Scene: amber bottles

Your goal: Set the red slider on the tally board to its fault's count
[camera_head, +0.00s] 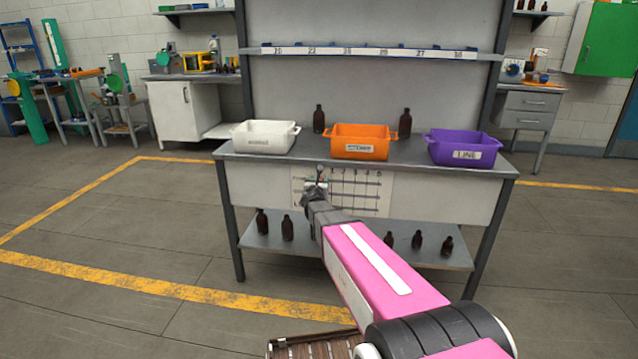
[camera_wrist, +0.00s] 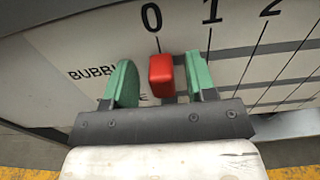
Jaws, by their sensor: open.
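The red slider (camera_wrist: 161,75) sits on the top row of the tally board (camera_wrist: 275,66), just below the 0 mark. The row label beside it reads "BUBBL" and is partly covered by a finger. My gripper (camera_wrist: 160,85) is open, with one green finger on each side of the slider.
On the bench (camera_head: 395,160) stand a white bin (camera_head: 264,137), an orange bin (camera_head: 361,141) and a purple bin (camera_head: 463,148). Two amber bottles (camera_head: 319,119) stand behind them. Several more bottles (camera_head: 287,228) stand on the lower shelf (camera_head: 330,250). A numbered rail (camera_head: 370,53) runs above.

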